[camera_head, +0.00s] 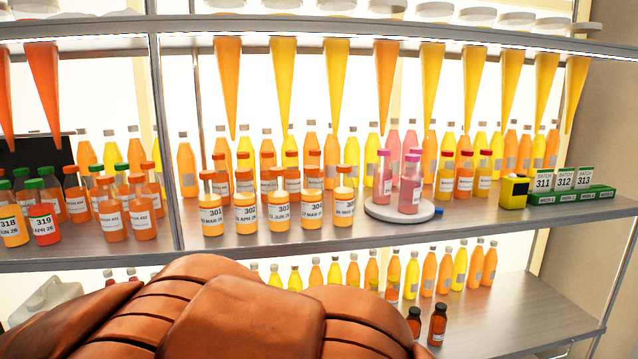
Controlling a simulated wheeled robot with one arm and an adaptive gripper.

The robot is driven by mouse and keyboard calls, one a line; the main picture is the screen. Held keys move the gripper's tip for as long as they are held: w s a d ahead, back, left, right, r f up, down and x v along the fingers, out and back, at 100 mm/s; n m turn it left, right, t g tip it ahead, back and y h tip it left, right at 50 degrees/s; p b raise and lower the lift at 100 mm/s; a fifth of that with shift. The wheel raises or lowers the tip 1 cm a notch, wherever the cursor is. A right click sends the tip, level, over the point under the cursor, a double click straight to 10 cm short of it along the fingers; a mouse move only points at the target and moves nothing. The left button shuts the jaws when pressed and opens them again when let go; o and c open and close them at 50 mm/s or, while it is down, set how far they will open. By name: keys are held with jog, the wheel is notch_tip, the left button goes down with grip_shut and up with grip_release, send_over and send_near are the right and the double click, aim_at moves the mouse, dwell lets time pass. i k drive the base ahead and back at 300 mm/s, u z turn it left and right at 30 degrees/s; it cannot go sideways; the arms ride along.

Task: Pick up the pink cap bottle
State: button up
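The front pink cap bottle (410,190) stands upright, nearer the plate's front edge. The rear pink cap bottle (383,178) stands upright just behind it and to its left. Nothing is touching either bottle from my side. My gripper does not show in this view.
A row of numbered orange bottles (279,212) stands left of the plate. Red-capped bottles (465,178) stand behind it to the right. A yellow device (513,192) and batch cards (564,181) are farther right. A brown padded leather object (265,325) fills the lower front.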

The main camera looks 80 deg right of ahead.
aim_at(409, 181)
jog(key=u, duration=0.35)
jog(key=k, duration=1)
jog(key=z, duration=0.9)
